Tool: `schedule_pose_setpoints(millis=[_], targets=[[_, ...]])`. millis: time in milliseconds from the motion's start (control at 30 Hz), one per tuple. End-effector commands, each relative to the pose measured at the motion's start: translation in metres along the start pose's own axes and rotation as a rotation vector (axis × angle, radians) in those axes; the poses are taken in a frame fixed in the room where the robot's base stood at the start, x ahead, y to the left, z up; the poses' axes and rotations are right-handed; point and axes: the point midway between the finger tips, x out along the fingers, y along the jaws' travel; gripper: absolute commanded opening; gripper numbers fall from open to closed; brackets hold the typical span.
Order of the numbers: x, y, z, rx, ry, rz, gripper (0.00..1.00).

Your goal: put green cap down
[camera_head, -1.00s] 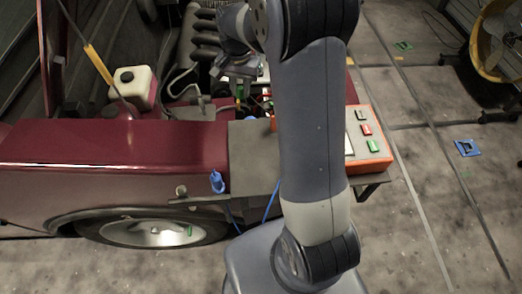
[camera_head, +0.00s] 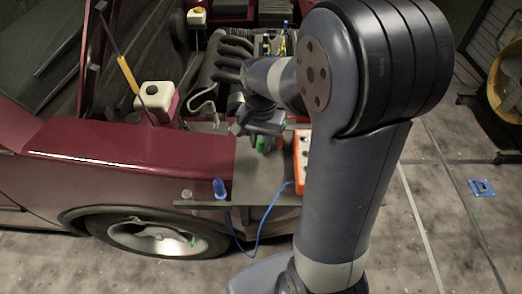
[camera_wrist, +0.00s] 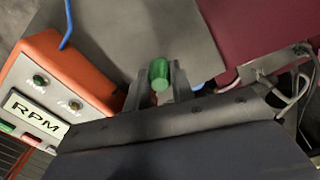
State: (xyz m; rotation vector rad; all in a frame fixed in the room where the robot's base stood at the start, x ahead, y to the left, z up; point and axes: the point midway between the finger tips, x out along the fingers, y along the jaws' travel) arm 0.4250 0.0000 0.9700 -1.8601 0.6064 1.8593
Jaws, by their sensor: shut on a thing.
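The green cap (camera_wrist: 159,76) is between the two fingers of my gripper (camera_wrist: 158,92) in the wrist view. My gripper is shut on it. In the head view my gripper (camera_head: 262,138) is over the grey tray (camera_head: 257,183) on the side of the car, with the green cap (camera_head: 261,143) showing just below it. In the wrist view the grey tray (camera_wrist: 150,28) lies beyond the cap. I cannot tell whether the cap touches it.
An orange box (camera_wrist: 62,70) labelled RPM stands on the tray beside my gripper; it also shows in the head view (camera_head: 300,165).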

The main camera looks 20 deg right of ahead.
Motion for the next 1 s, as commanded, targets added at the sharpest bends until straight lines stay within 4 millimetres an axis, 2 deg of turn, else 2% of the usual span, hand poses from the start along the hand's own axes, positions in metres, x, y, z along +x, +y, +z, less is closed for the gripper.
schedule_pose_setpoints(millis=[200,300,667,700,933,1000], targets=[[0.03,0.001,0.001,0.0,-0.004,0.003,0.0],[0.038,0.0,0.001,0.0,-0.002,0.002,0.0],[0.042,0.0,0.0,0.0,0.0,0.0,0.0],[0.043,0.0,0.0,0.0,0.0,0.0,0.24],[0.042,0.0,0.0,0.0,0.0,0.0,0.43],[0.041,0.0,0.0,0.0,0.0,0.0,0.45]])
